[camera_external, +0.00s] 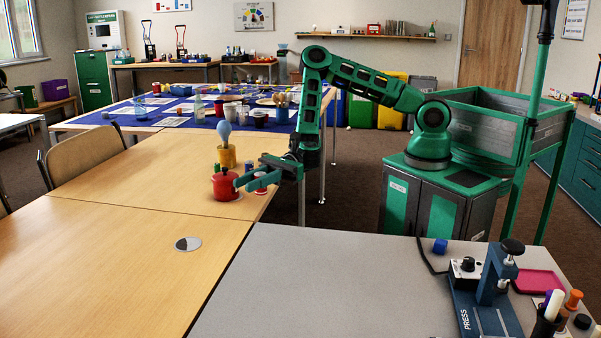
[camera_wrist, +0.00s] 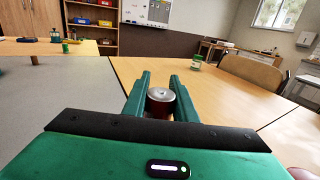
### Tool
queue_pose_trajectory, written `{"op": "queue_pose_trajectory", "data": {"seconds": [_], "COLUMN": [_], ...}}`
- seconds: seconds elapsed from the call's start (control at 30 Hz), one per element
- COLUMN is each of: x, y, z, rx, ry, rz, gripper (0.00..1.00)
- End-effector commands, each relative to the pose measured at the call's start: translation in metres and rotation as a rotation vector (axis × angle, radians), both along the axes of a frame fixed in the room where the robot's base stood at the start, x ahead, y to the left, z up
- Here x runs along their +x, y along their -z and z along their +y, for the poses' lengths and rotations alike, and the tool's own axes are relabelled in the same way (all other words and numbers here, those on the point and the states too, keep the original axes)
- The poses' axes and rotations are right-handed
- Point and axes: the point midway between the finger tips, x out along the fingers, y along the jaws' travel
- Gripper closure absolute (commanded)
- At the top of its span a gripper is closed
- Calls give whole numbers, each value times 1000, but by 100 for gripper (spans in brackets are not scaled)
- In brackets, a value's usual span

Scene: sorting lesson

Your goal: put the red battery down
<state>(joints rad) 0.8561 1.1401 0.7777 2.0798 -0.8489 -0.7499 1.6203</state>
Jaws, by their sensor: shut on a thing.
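The red battery (camera_wrist: 160,102) is a short red cylinder with a silver top, held between the two green fingers of my gripper (camera_wrist: 160,92) in the wrist view. In the external view my gripper (camera_external: 254,176) reaches left over the edge of the wooden table (camera_external: 140,205), and the battery (camera_external: 260,188) shows in part between its fingers. It looks upright. I cannot tell whether its base touches the table.
A red pot (camera_external: 225,188) stands close to my fingertips, with a yellow pot (camera_external: 227,156) behind it. A metal disc (camera_external: 188,243) lies on the table. The wood to the left is clear. A chair (camera_external: 90,157) stands at the far left side.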

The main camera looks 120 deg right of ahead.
Motion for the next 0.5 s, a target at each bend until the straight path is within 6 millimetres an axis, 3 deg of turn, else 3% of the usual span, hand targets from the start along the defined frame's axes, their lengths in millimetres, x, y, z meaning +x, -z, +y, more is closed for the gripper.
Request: {"op": "queue_pose_trajectory", "data": {"seconds": [0.3, 0.5], "x": [24, 35], "y": [38, 55], "z": [-60, -85], "rx": [0, -1], "ry": [3, 1], "rz": [-1, 0], "gripper": [100, 100]}}
